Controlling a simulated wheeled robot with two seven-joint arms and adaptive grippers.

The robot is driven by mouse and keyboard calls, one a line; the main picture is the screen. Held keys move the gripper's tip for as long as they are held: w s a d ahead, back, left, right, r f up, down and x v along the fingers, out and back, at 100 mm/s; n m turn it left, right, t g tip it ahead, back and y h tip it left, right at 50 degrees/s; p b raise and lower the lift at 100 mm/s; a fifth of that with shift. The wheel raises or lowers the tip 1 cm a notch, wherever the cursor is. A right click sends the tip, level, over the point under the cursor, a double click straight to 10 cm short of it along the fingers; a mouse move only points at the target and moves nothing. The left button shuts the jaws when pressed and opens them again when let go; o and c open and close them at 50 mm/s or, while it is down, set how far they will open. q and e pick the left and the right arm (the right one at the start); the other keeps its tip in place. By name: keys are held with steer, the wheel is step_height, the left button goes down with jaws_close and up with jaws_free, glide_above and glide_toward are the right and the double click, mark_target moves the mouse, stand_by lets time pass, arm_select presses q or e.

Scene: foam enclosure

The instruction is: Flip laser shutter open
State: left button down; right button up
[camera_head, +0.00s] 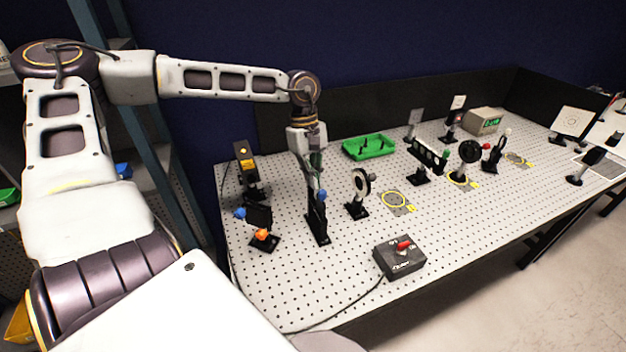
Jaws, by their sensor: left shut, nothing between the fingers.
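My left gripper (318,192) hangs down from the arm coming in from the left. It is shut and empty, its tip at a slim black upright mount (318,226) near the table's left end; I cannot tell whether they touch. A small blue knob shows beside the tip. To its left stands a black plate (259,215) with a blue ball at its left and an orange knob at its foot. A black laser-like unit (246,172) with a yellow label stands behind it. Which part is the shutter is not clear. My right gripper is not in view.
A black control box (400,258) with a red switch sits on the perforated table (450,245) near the front edge, its cable running left. A ring mount (361,190), a green tray (369,147) and several optics stand to the right. Black panels (400,108) border the back.

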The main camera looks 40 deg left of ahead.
arm_select(q)
steer(key=v, duration=1.1)
stand_by(0.6)
